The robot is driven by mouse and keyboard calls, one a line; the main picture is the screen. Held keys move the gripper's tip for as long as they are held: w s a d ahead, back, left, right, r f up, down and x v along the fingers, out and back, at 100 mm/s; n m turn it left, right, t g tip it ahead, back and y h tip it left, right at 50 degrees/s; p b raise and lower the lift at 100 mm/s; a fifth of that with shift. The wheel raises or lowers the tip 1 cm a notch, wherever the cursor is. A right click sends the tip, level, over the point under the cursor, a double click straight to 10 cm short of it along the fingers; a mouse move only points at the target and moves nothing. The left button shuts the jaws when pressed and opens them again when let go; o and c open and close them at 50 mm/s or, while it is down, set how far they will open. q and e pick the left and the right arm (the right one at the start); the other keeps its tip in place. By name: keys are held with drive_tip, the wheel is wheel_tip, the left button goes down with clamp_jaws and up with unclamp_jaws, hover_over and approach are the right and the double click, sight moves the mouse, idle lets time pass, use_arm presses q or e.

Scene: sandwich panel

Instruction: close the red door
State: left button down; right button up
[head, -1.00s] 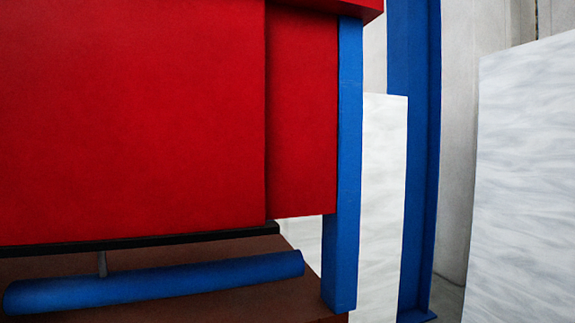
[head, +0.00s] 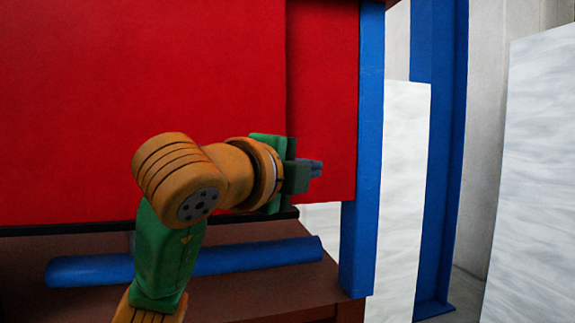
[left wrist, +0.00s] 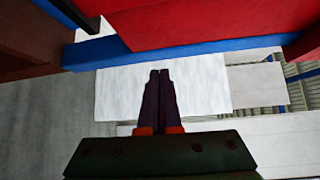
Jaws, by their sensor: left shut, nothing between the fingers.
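A large red panel (head: 140,80), which I take to be the red door, fills the left and middle of the head view, with a dark strip along its lower edge. A second red face (head: 325,100) lies to its right, beside a blue post (head: 361,130). My left gripper (head: 318,168) is in front of the red surfaces near the panel's lower right corner, pointing right toward the post. Its fingers (left wrist: 160,75) are shut and empty in the left wrist view, where red surfaces (left wrist: 200,20) show above them. Whether they touch anything is unclear. My right gripper is not in view.
A blue cylindrical bar (head: 265,255) runs below the panel, above a brown base (head: 250,295). White slabs (head: 403,190) (head: 540,170) and a blue column (head: 440,150) stand to the right. A strip of floor shows between them.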

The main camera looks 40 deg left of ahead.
use_arm(q)
wheel_tip(320, 180, up, 3)
drive_tip(key=s+a+n+y, duration=0.2)
drive_tip(key=s+a, duration=0.1)
drive_tip(key=shift+t, duration=0.3)
drive_tip(key=w+p, duration=0.2)
drive_tip(key=w, duration=0.1)
drive_tip(key=w+a+p, duration=0.1)
drive_tip(key=w+p, duration=0.1)
drive_tip(key=w, duration=0.2)
drive_tip(key=w+p, duration=0.2)
drive_tip(key=w, duration=0.1)
drive_tip(key=shift+w+a, duration=0.25)
drive_tip(key=shift+w, duration=0.15)
drive_tip(key=s+a, duration=0.1)
drive_tip(key=s+a+p, duration=0.1)
drive_tip(key=s, duration=0.1)
drive_tip(key=shift+s+a+f, duration=0.15)
drive_tip(key=shift+a+f, duration=0.1)
drive_tip(key=shift+f, duration=0.1)
drive_tip(key=shift+f, duration=0.1)
